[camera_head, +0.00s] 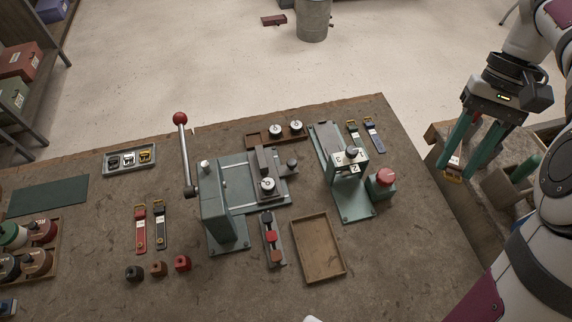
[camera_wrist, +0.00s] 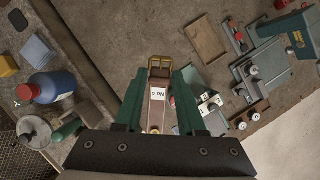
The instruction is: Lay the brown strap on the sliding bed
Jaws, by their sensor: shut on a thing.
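The brown strap (camera_head: 454,161) hangs in my gripper (camera_head: 456,171) at the right, beyond the bench's right edge. In the wrist view the brown strap (camera_wrist: 157,112), with a gold buckle and a white "No 4" label, sits between the green fingers of my gripper (camera_wrist: 158,82). The fingers are shut on it. A green lever press (camera_head: 214,217) with a railed plate (camera_head: 238,172) stands mid-bench. Right of it is a second green machine with a long flat bed (camera_head: 326,135). I cannot tell for certain which of these is the sliding bed. My gripper is well right of both.
A red button box (camera_head: 382,184) stands beside the second machine. Green and blue straps (camera_head: 372,134) lie behind it. An empty wooden tray (camera_head: 318,248) lies in front. Red and dark straps (camera_head: 141,229) lie left. A side table (camera_wrist: 88,130) holds a blue bottle (camera_wrist: 52,87).

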